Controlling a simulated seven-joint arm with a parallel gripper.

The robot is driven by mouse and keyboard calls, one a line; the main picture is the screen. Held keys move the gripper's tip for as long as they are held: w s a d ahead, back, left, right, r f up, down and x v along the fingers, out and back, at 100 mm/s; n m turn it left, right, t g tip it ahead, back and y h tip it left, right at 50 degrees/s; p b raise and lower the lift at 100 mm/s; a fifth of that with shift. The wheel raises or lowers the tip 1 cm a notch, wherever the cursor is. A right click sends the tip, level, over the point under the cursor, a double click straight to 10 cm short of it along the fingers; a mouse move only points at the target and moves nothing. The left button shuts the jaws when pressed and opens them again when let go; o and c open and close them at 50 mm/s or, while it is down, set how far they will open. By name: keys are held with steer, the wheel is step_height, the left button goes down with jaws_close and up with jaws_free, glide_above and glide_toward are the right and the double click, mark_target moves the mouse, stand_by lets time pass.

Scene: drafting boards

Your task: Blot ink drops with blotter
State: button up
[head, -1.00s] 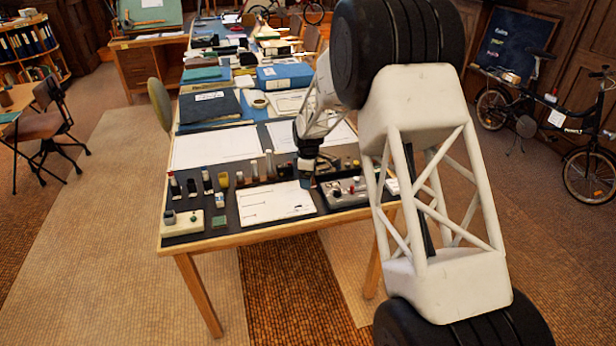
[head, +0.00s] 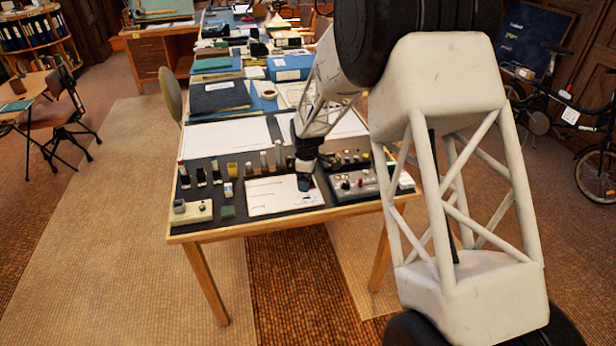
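A white sheet (head: 268,202) with a few thin ruled lines lies near the front edge of the table. Small bluish marks show at its right side; they are too small to tell whether they are wet drops. My gripper (head: 305,182) points down over the right part of this sheet. A small blue-grey piece shows at its fingertips. I cannot tell whether this is a held blotter or part of the fingers, nor whether it touches the paper. No blotter can be made out for certain elsewhere.
A grey tray with knobs (head: 356,184) is close on the right. Larger white sheets (head: 227,136) lie behind.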

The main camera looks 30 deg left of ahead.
steer(key=shift+f, duration=0.15)
glide_above(308, 199)
steer(key=shift+a+f, duration=0.15)
steer(key=shift+f, duration=2.05)
steer(key=shift+f, duration=0.85)
stand_by(1.9)
steer(key=shift+w+d, duration=0.3)
steer(key=shift+d, duration=0.1)
steer(key=shift+w+d, duration=0.25)
steer(key=shift+w+d, duration=0.45)
steer(key=shift+d, duration=0.05)
stand_by(0.4)
steer(key=shift+s+a, duration=0.25)
steer(key=shift+s+a, duration=0.75)
